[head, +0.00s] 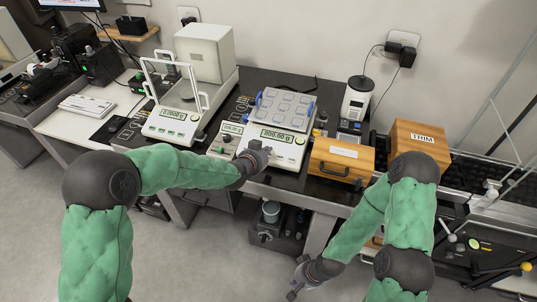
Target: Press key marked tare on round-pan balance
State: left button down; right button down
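Two weighing devices stand together at the middle of the table. One balance (285,148) has a lit display (277,135) and carries a square grey tray with several square cells on top. A smaller unit with its own lit display (231,128) is just left of it. Contact and key markings are too small to tell. My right gripper (299,279) hangs low, away from the table.
A glass-shielded balance (172,122) stands to the left, in front of a white box (206,52). A wooden case (341,160) is close on the right, with a larger labelled wooden box (420,140) beyond.

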pick_arm(q)
jog(key=shift+f, duration=0.15)
dwell(0.7)
jog(key=shift+w+f+b, duration=0.1)
jog(key=shift+f+b, duration=0.2)
jog(key=shift+b, duration=0.1)
jog(key=shift+d+f+b, duration=0.1)
jog(key=shift+f+b, duration=0.2)
jog(key=shift+f, duration=0.05)
dwell(0.6)
jog(key=shift+r, duration=0.1)
jog(key=shift+r+p, duration=0.5)
jog(key=shift+r, duration=0.15)
jog(key=r+p, duration=0.1)
jog(key=s+r+p, duration=0.1)
jog(key=r, duration=0.1)
jog(key=r+p, duration=0.1)
jog(key=r, duration=0.1)
jog(key=shift+s+a, duration=0.3)
jog(key=shift+s, duration=0.05)
jog(key=shift+f, duration=0.1)
